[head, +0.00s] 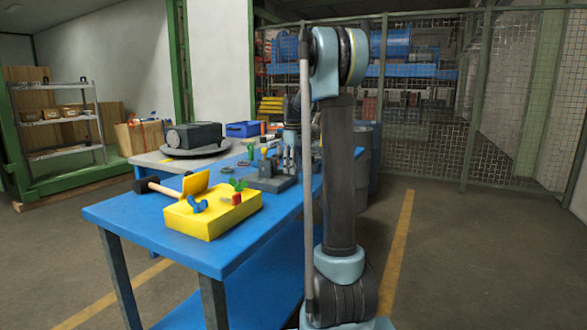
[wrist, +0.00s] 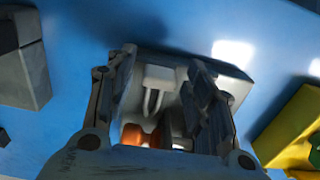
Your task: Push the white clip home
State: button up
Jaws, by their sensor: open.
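In the wrist view, a small pale white clip (wrist: 158,77) with two prongs lies between the fingers of my gripper (wrist: 161,62). It sits over a grey fixture (wrist: 225,70) on the blue table. My gripper's two fingers stand apart, one on each side of the clip. I cannot tell whether a finger touches it, or how far it is seated. An orange round part (wrist: 132,135) shows near the base of the fingers. In the head view, the grey fixture (head: 268,183) shows beside my arm; the clip is too small to make out there.
A yellow box (head: 215,212) with small coloured parts stands at the front of the blue table (head: 140,218). It also shows at the right of the wrist view (wrist: 290,125). A dark grey block (wrist: 25,70) lies at the left there. A wire fence (head: 480,100) stands behind.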

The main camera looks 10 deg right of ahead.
grip_shut()
jog(key=shift+w+a, duration=0.5)
jog(key=shift+a, duration=0.2)
jog(key=shift+w+a, duration=0.5)
jog(key=shift+a, duration=0.2)
grip_release()
notch_tip(320, 180, up, 12)
